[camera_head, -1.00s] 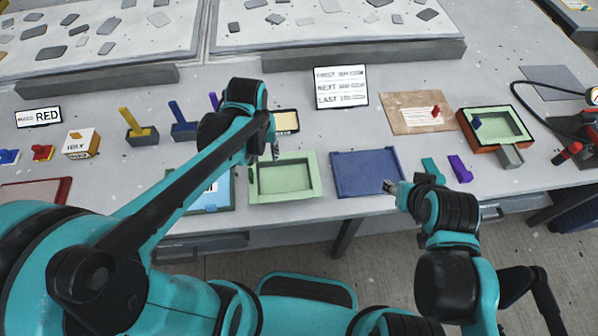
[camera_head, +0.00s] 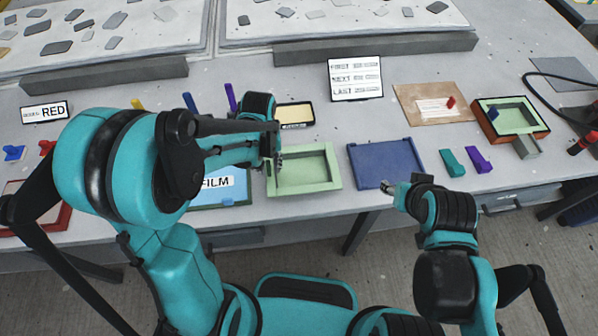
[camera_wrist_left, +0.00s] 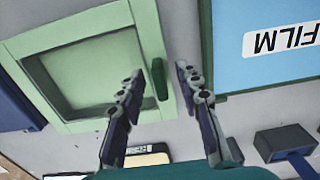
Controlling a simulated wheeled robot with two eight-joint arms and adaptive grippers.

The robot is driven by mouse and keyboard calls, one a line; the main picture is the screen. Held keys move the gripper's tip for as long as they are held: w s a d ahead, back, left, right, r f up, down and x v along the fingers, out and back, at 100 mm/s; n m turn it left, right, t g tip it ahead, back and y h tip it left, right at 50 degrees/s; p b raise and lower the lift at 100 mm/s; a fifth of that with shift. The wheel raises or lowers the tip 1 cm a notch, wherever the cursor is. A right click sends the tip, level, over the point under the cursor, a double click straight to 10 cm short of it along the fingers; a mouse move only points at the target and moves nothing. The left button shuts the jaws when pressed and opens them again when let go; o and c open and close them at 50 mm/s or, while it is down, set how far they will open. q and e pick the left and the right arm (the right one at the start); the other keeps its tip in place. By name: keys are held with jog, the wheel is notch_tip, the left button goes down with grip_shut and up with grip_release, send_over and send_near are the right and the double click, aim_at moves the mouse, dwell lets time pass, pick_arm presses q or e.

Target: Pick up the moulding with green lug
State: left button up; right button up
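The pale green moulding (camera_head: 333,180) is a rectangular, tray-like piece lying on the bench in front of me. Its dark green lug (camera_wrist_left: 159,79) stands on one rim in the left wrist view; in the head view my gripper mostly hides it. My left gripper (camera_head: 277,162) is above the moulding's left rim. In the left wrist view its two fingers (camera_wrist_left: 158,76) are spread, with the lug in the gap between them and no clear contact. My right gripper (camera_head: 389,189) is empty near the bench's front edge, by the blue tray; its opening is too small to judge.
A blue tray (camera_head: 410,177) lies right of the moulding, and a blue FILM panel (camera_head: 233,198) lies left. A similar pale green moulding with a blue lug (camera_head: 493,113) sits in an orange-red mould at right. Teal (camera_head: 452,163) and purple (camera_head: 477,159) blocks lie near the front edge.

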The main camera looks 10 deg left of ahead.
pick_arm(q)
jog(key=shift+r, duration=0.1)
jog(key=shift+c, duration=0.2)
grip_shut()
